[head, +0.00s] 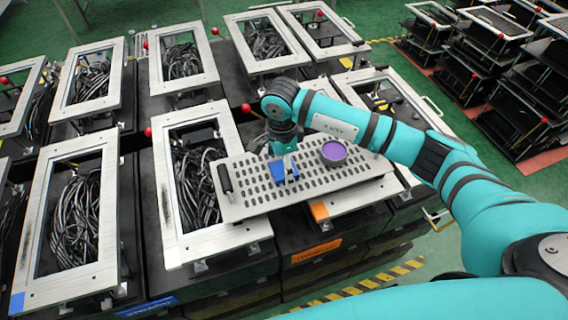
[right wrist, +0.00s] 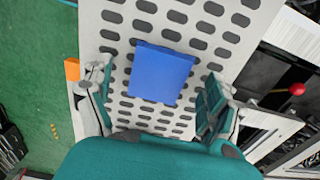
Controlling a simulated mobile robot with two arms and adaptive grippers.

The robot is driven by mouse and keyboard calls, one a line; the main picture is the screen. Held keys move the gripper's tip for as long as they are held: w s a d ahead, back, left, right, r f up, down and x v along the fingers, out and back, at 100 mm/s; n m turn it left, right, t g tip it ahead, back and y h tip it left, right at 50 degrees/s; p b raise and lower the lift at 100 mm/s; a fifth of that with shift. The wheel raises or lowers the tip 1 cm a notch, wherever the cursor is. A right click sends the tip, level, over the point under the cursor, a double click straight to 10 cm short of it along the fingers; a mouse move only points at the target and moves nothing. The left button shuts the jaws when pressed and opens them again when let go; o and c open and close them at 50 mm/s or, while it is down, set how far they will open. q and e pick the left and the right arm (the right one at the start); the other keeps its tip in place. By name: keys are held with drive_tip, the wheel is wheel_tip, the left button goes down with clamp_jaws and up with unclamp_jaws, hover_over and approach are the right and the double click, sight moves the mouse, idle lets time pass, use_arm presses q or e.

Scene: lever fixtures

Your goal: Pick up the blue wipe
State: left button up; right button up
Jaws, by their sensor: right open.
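The blue wipe (head: 277,173) lies on the grey perforated plate (head: 240,206), left of a purple disc. In the head view my right gripper (head: 285,172) is above it and partly covers it. In the right wrist view the blue wipe (right wrist: 160,73) is a flat, slightly turned square on the plate. My right gripper (right wrist: 159,75) is open, with one finger on each side of the wipe and a gap to both. My left gripper is not in view.
The purple disc (head: 334,153) sits on the plate near my right arm. A black handle (head: 225,178) stands at the plate's left end. Framed fixtures with cables (head: 72,215) and red-knobbed levers (head: 148,132) surround the plate. Green floor shows beyond.

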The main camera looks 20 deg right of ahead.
drive_tip(key=shift+f, duration=0.2)
drive_tip(key=c, duration=0.9)
